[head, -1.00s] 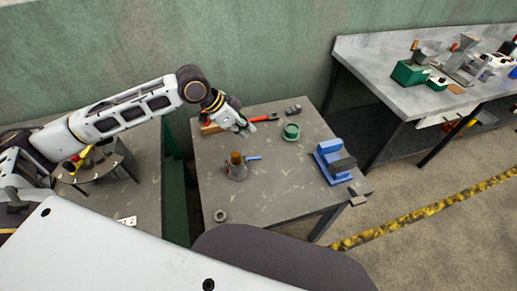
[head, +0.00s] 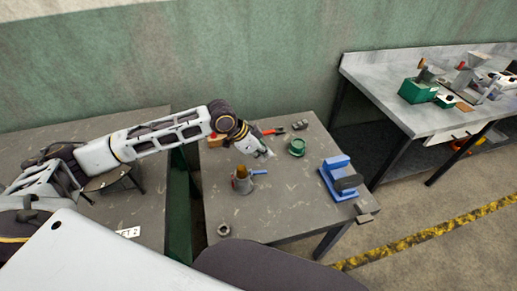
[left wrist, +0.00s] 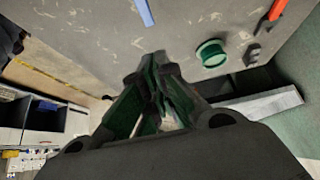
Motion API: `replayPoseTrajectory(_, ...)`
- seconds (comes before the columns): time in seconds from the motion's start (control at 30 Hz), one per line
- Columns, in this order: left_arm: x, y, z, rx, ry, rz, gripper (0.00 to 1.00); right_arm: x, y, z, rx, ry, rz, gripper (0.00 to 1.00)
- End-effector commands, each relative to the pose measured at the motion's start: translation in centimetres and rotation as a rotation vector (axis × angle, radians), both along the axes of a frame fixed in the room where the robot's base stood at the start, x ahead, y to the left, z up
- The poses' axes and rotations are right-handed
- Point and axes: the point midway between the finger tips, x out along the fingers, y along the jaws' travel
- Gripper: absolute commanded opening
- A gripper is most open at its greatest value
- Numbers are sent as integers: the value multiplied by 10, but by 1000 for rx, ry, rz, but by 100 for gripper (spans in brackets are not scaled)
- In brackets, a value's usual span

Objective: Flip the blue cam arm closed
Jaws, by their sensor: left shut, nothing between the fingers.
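The blue cam arm (head: 260,172) sticks out to the right from a grey fitting (head: 243,185) with an orange-brown top on the middle table. It also shows as a blue bar at the top of the left wrist view (left wrist: 145,12). My left gripper (head: 268,154) is shut and empty, above the table just behind the cam arm and apart from it. Its fingers also show in the left wrist view (left wrist: 150,75). My right gripper is not in view.
A green round part (head: 297,146) and a red-handled tool (head: 273,131) lie behind and right of my gripper. A blue vise (head: 338,178) stands at the table's right. A grey ring (head: 224,230) lies at the front. The table centre is clear.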

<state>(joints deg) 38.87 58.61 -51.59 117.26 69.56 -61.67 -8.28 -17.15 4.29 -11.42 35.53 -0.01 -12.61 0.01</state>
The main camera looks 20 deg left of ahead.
Motion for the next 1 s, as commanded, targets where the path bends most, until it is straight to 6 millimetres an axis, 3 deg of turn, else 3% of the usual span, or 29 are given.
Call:
replayPoseTrajectory(0.2, 8, -13, -22, -1, 0, -1, 0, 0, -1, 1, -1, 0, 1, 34)
replayPoseTrajectory(0.5, 3, -6, -54, 0, 1, -1, 0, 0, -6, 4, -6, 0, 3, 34)
replayPoseTrajectory(1.0, 3, -4, -61, 0, 0, -1, 0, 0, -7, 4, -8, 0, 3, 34)
